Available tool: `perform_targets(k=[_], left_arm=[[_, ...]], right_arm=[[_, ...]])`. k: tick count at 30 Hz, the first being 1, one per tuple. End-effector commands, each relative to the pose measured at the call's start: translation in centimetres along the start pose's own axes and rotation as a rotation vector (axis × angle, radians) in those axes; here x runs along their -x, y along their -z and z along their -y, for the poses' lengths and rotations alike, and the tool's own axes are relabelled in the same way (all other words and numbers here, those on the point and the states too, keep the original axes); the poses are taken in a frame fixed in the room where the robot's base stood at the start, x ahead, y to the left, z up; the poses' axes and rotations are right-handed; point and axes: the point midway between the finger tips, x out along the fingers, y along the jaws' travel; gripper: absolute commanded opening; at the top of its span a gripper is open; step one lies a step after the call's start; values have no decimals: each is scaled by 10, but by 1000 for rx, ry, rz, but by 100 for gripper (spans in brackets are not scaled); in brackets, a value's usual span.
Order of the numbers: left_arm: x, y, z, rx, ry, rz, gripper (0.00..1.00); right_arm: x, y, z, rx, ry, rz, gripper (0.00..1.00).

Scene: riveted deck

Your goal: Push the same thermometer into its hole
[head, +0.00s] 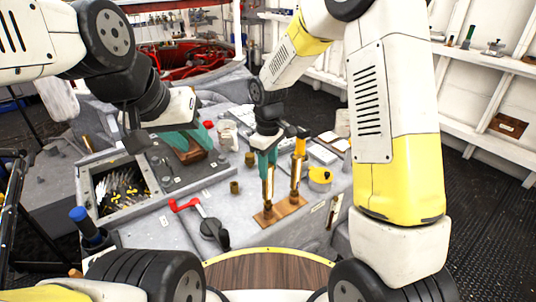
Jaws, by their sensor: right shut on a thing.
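My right gripper (267,164) points down over the bench and is shut on a slim brass-coloured thermometer (267,186). The thermometer is upright above the left part of a small wooden base (282,213). I cannot tell how far its lower end sits in a hole there, as the hole is too small to make out. A second upright brass piece (295,178) with a yellow and black top (300,146) stands at the base's right part. My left gripper (188,140) is low over the bench at the left, near a brown block (194,154); its fingers are unclear.
A red-handled crank (188,204) lies left of the wooden base. An open bin (99,209) of metal and yellow pieces is at the left. A yellow pot (320,176) stands right of the base. A small brass cup (234,187) stands left of my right gripper.

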Motion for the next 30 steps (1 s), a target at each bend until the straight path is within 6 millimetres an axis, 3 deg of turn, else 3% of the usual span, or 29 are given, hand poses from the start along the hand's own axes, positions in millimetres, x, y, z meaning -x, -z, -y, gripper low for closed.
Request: perform_targets(k=[23, 24, 27, 30], left_arm=[[0, 0, 0, 0, 0, 0, 36], [0, 0, 0, 0, 0, 0, 36], [0, 0, 0, 0, 0, 0, 36], [0, 0, 0, 0, 0, 0, 36]], right_arm=[[-16, 0, 0, 0, 0, 0, 0], [-16, 0, 0, 0, 0, 0, 41], [-16, 0, 0, 0, 0, 0, 60], [-16, 0, 0, 0, 0, 0, 60]])
